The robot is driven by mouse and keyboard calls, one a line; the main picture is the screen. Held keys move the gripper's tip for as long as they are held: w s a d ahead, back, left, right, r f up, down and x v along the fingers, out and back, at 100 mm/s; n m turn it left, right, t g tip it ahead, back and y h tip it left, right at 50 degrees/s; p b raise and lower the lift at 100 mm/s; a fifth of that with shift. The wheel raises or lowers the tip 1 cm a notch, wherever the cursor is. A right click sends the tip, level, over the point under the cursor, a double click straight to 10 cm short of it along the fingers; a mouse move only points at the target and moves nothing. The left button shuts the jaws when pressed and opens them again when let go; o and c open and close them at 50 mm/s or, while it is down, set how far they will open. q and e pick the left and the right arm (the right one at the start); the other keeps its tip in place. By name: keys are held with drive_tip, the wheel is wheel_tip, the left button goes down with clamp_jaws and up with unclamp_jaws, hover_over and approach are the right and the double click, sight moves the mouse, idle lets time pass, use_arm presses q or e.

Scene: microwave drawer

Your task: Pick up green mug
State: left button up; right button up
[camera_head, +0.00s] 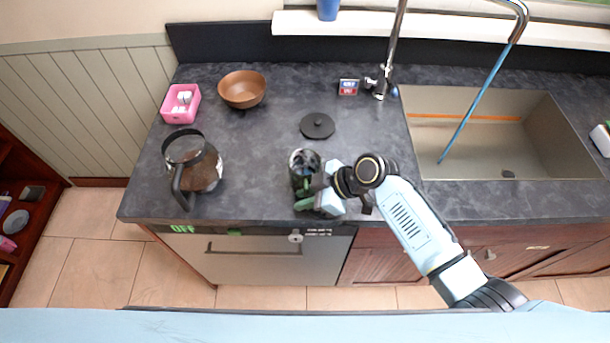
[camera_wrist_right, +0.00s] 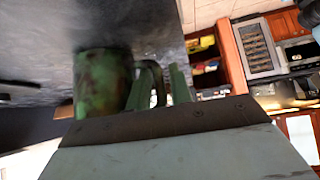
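The green mug (camera_head: 304,160), dark and mottled, stands upright near the counter's front edge in the head view. In the right wrist view the mug (camera_wrist_right: 103,85) is at the left, with its handle (camera_wrist_right: 154,72) toward my gripper. My right gripper (camera_head: 309,192) is at the mug's front right side. In the wrist view its two green fingers (camera_wrist_right: 161,88) stand apart, with the handle seemingly between them. I see no clear contact. Part of the mug is hidden by the gripper. My left gripper is not in view.
A glass coffee pot (camera_head: 205,168) stands left of the mug. A brown bowl (camera_head: 242,88), a pink box (camera_head: 181,103), a black lid (camera_head: 317,125) and a small box (camera_head: 348,87) lie farther back. The sink (camera_head: 545,150) is at the right. A drawer front (camera_head: 250,262) is below.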

clamp_jaws()
drive_tip(key=shift+r, duration=0.1)
